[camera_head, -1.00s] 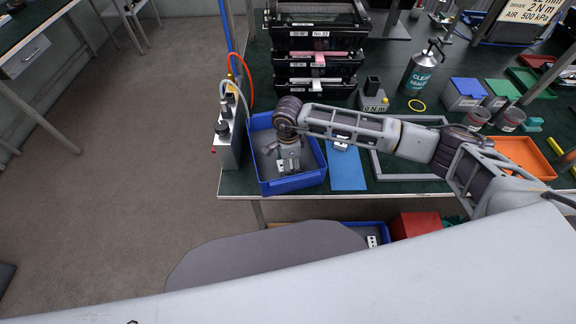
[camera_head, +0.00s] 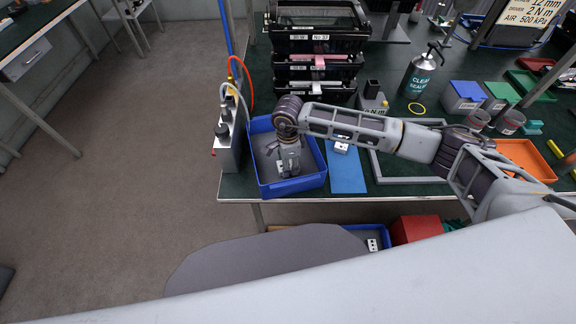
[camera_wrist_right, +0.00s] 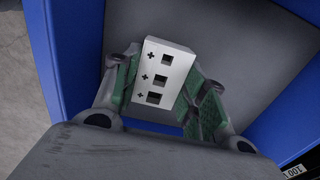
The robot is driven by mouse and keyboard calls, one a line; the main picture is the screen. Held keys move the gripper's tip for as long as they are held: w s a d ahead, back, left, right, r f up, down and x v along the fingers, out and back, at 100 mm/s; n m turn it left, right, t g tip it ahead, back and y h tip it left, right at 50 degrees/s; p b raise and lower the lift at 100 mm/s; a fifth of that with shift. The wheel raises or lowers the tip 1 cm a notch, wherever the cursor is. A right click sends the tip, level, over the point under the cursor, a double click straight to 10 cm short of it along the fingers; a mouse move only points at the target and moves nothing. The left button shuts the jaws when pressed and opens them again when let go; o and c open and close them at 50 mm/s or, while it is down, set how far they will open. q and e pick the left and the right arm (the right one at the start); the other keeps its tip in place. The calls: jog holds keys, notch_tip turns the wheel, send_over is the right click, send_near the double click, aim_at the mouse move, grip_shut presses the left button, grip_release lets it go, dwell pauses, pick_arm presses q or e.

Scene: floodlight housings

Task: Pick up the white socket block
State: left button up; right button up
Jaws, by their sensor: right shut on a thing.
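The white socket block (camera_wrist_right: 164,75) shows in the right wrist view as a pale block with square holes and small plus marks. My right gripper (camera_wrist_right: 165,95) is shut on it, with a green-padded finger on each side. In the head view my right gripper (camera_head: 287,170) points down inside the blue bin (camera_head: 318,155) and covers most of the block there. The bin's grey floor and blue walls surround the gripper in the wrist view. I cannot tell whether the block touches the bin floor. My left gripper is not in view.
A blue mat (camera_head: 347,176) with another white block (camera_head: 341,147) lies right of the bin. A grey valve panel (camera_head: 229,140) with hoses stands close left. Black drawer racks (camera_head: 316,72) stand behind. A grey frame (camera_head: 385,170) lies under my right arm.

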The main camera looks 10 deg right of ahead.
notch_tip(320, 180, up, 7)
jog(key=shift+r+b, duration=0.1)
jog(key=shift+b, duration=0.25)
jog(key=shift+r, duration=0.7)
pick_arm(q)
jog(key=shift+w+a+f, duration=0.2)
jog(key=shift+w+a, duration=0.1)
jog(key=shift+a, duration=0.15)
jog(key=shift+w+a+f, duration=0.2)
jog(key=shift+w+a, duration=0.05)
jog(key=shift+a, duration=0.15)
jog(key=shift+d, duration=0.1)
